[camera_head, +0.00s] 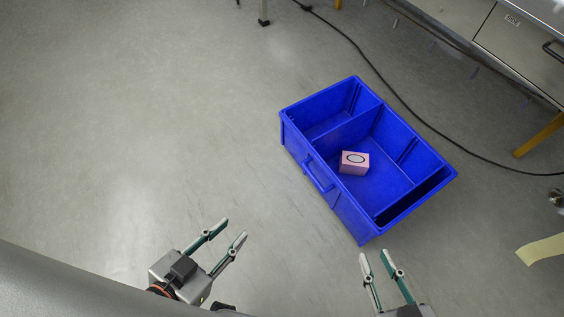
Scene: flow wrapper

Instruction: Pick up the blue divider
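A blue crate (323,178) stands on the floor right of centre. Two blue divider panels cross its inside: one (345,127) toward the upper left end, the other (412,191) near the lower right end. My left gripper (234,229) is open and empty, left of and below the crate. My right gripper (374,254) is open and empty, just below the crate's lower corner in the picture. Neither gripper appears to touch the crate or a divider.
A black cable (365,57) runs along the floor behind the crate. A metal cabinet or machine (490,45) stands at the upper right, with a yellow leg (540,134) below it. A pale yellow strip (542,250) shows at the right edge. The floor left of the crate is clear.

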